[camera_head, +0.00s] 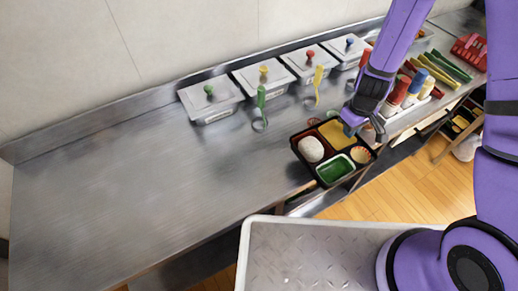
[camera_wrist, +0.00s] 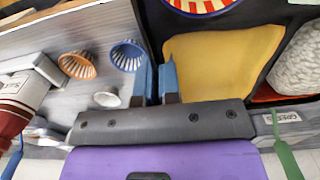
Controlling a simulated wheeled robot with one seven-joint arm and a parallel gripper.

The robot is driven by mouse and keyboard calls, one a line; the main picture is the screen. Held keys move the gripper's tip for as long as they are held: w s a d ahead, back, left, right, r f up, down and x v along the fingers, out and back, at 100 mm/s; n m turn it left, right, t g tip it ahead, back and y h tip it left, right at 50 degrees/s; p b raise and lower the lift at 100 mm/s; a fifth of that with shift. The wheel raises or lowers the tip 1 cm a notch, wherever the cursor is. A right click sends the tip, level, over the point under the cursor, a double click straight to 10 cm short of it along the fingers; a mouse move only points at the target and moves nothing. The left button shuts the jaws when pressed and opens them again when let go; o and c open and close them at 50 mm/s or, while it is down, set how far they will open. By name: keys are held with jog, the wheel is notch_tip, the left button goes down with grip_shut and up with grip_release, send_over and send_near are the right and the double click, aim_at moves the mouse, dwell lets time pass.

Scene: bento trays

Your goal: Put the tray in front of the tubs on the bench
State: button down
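A dark bento tray (camera_head: 318,177) is at the front edge of the bench (camera_head: 150,190), over to the right. It holds a white rice mound, a yellow sheet, a green dish and a round red-rimmed cup. My gripper (camera_head: 351,127) is at its far right side. In the wrist view, my gripper's blue fingers (camera_wrist: 156,82) straddle the tray's thin wall beside the yellow sheet (camera_wrist: 220,60) and look closed on it. Whether the tray's base touches the bench is unclear. Lidded tubs with green (camera_head: 210,100), yellow (camera_head: 263,77), red (camera_head: 309,63) and blue (camera_head: 347,50) knobs line the back.
Ladles with green (camera_head: 261,98) and yellow (camera_head: 318,84) handles lie before the tubs. Sauce bottles (camera_head: 398,92) stand right of my gripper. Orange (camera_wrist: 77,65) and blue (camera_wrist: 128,55) cups sit near the fingers. The bench's left half is clear. A grey metal surface (camera_head: 310,255) is in front.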

jog(key=a, duration=0.5)
jog(key=a+f, duration=0.1)
jog(key=a, duration=1)
jog(key=shift+s+a+f, duration=0.15)
jog(key=shift+s+f, duration=0.15)
jog(key=shift+s, duration=0.05)
jog(key=shift+f, duration=1.7)
jog(key=shift+f, duration=0.2)
jog(key=c, duration=1.3)
grip_release()
jog(key=shift+c, duration=0.2)
jog(key=shift+r, duration=0.1)
